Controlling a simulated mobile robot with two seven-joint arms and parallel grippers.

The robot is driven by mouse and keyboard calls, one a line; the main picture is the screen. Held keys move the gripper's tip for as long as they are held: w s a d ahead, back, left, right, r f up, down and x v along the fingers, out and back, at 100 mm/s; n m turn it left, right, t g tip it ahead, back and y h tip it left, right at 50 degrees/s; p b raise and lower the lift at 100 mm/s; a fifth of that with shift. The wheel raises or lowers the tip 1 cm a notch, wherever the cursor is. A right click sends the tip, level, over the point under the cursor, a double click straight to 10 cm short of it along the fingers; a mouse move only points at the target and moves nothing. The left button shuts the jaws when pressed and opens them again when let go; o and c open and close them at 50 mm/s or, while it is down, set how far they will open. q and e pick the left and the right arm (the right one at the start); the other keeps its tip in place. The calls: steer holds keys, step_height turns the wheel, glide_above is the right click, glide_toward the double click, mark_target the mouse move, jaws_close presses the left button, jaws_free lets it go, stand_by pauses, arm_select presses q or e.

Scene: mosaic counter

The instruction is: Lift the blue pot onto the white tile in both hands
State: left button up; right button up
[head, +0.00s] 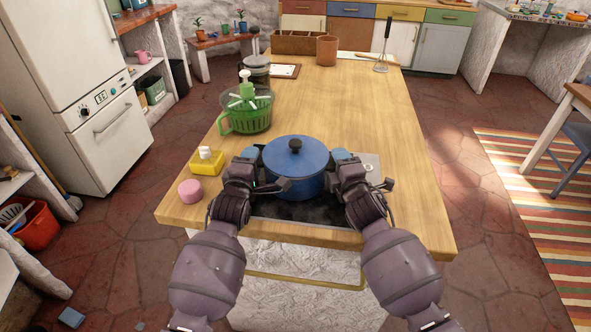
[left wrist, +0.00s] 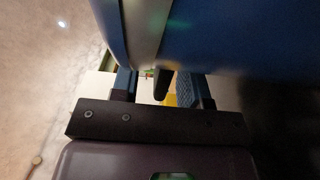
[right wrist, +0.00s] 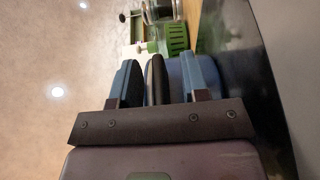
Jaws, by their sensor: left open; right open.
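The blue pot (head: 296,182), with a blue lid and black knob, stands upright on a dark hob (head: 290,210) at the counter's near end. My left gripper (head: 262,167) is open at the pot's left side; in the left wrist view a dark handle (left wrist: 162,82) shows between its fingers. My right gripper (head: 338,163) is open at the right side; in the right wrist view the black handle (right wrist: 154,80) lies between its fingers. I cannot tell whether the fingers touch the handles. A white square with a brown edge (head: 284,71), perhaps the white tile, lies farther back.
A green-basket salad spinner (head: 246,112) stands behind and left of the pot. A yellow holder (head: 207,164) and pink cylinder (head: 190,191) sit left of my left gripper. A grey pot, brown canister (head: 327,50) and whisk (head: 382,58) stand farther back. The middle counter is clear.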

arm_select(q)
jaws_close()
arm_select(e)
jaws_close()
stand_by(1.0)
arm_select(q)
steer(key=shift+r, duration=0.1)
arm_select(e)
steer(key=shift+r, duration=0.1)
